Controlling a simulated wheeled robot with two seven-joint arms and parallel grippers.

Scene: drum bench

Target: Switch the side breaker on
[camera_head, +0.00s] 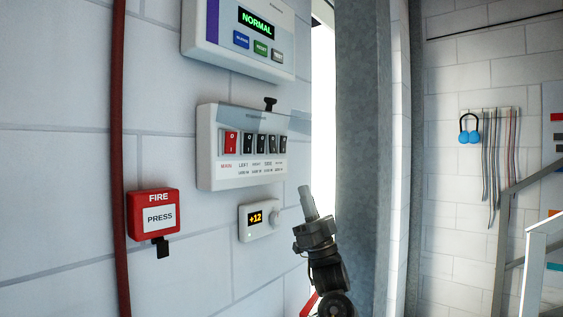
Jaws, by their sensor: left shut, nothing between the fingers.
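A white breaker box (206,160) hangs on the wall in the middle of the view. It holds a red rocker switch (231,142) at the left and several black rocker switches (260,144) to its right. A clear cover (298,122) with a black knob (270,103) appears raised at the top of the box. My left gripper (307,194) is shut and empty, pointing up, below and right of the box, touching nothing visible. My right gripper is not in view.
A display panel reading NORMAL (210,38) is above the box. A thermostat reading +12 (256,217) is below, close left of my gripper. A red fire call box (153,214) and red pipe (119,150) are left. A grey metal column (365,150) stands right.

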